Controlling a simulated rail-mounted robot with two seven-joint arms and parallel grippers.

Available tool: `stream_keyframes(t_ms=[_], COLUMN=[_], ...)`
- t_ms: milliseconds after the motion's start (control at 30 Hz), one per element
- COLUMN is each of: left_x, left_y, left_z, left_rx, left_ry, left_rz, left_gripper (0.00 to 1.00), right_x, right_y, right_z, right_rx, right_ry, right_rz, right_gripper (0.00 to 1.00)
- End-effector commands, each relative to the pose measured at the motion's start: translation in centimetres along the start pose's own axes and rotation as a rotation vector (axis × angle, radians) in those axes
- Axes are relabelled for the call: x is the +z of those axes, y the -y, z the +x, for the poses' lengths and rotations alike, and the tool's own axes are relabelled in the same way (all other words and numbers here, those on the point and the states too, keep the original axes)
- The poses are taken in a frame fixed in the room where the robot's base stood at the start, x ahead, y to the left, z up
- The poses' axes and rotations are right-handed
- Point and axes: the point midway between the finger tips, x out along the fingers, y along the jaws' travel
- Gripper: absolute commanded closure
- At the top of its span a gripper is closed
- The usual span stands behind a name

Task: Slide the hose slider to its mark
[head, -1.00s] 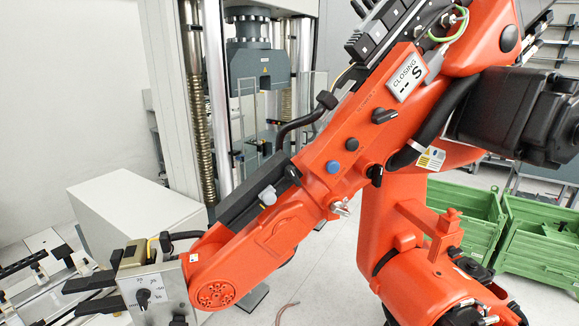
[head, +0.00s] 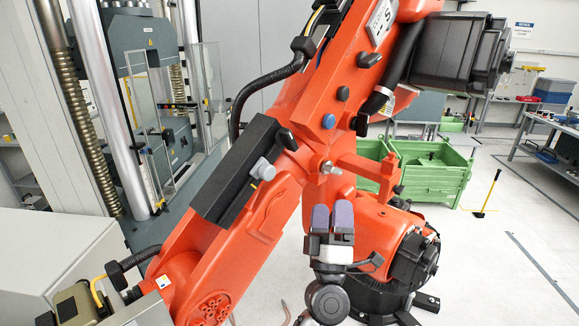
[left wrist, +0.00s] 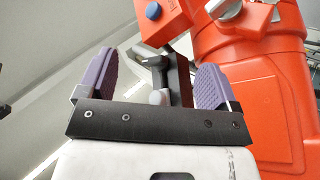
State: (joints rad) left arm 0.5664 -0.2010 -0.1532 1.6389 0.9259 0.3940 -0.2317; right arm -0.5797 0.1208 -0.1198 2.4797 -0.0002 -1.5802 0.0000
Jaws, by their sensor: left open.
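The slider appears as a light grey knob (head: 262,170) beside a black rail (head: 236,172) on the orange robot's arm. A small yellow line (head: 254,184) shows near the knob; I cannot tell whether it is the mark. My left gripper (head: 332,210), with purple finger pads, is open and empty, right of and below the knob in the head view. In the left wrist view its two pads (left wrist: 153,84) stand wide apart, and a light grey knob (left wrist: 156,97) shows between them in the picture, touching neither. My right gripper is not in view.
The orange robot arm (head: 290,100) fills the middle, with a black hose (head: 238,104) looping beside it. A grey box (head: 60,250) stands at lower left, a testing machine (head: 150,90) behind. Green crates (head: 432,170) stand at right, with open floor beyond.

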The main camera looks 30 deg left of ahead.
Motion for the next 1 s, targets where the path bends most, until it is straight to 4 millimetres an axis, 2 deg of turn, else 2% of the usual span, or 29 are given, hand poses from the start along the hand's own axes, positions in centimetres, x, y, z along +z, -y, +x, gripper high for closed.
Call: stream_keyframes(t_ms=[33, 100, 200, 300, 500, 700, 867, 1000], left_x=[-0.4, -1.4, -2.3, -2.7, -2.6, -2.3, -2.6, -3.7], left_y=[-0.8, -1.7, -2.8, -4.2, -6.9, -8.8, -8.8, -7.6], left_z=[2.1, 4.5, 6.8, 8.2, 8.9, 8.5, 8.7, 9.5], left_rx=[-0.026, -0.089, -0.201, -0.324, -0.549, -0.685, -0.727, -0.731], left_ry=[-0.113, -0.268, -0.455, -0.603, -0.787, -0.867, -0.888, -0.892], left_rz=[-0.063, -0.141, -0.241, -0.321, -0.412, -0.441, -0.445, -0.445], left_gripper=[0.15, 0.15, 0.15, 0.15, 0.15, 0.15, 0.15, 0.15], right_x=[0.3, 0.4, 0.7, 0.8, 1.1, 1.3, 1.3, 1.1], right_y=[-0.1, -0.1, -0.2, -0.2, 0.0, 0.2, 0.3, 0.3], right_z=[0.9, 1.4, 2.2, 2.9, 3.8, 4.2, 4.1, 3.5], right_rx=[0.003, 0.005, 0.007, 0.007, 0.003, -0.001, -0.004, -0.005], right_ry=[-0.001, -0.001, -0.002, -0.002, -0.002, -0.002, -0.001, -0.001], right_rz=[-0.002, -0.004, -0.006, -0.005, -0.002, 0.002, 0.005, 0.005], right_gripper=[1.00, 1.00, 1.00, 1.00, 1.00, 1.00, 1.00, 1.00])
